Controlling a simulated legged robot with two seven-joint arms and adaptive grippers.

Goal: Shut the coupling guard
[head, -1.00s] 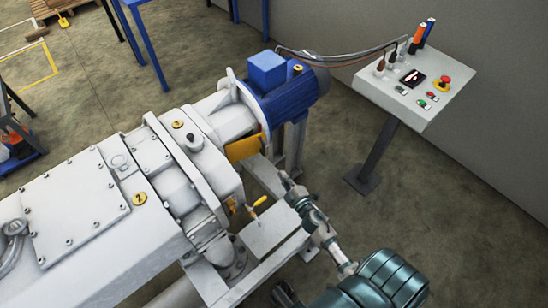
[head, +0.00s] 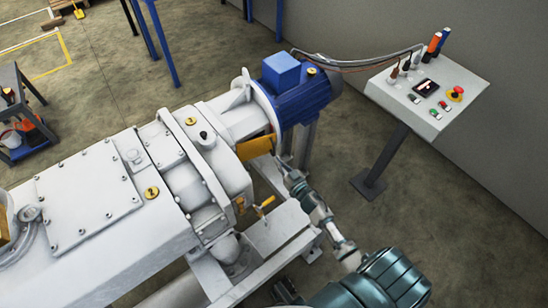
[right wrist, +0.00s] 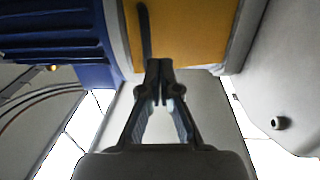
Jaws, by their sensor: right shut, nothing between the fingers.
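The coupling guard is a yellow-orange plate (head: 254,149) between the blue motor (head: 305,92) and the pale pump housing (head: 205,150). In the right wrist view the guard (right wrist: 192,35) fills the upper middle, with a dark bar (right wrist: 144,30) along its left part. I cannot tell how far open the guard stands. My right gripper (head: 279,163) is beside the guard's right end, coming from the lower right. In the right wrist view its fingertips (right wrist: 160,68) are together and empty, at the guard's lower edge; contact is unclear. My left gripper is out of view.
A yellow-handled lever (head: 265,206) sits below the guard, above the pale frame (head: 275,232). A control panel (head: 428,92) on a dark post stands at right, with cables running to the motor. Open floor lies between the post and the machine.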

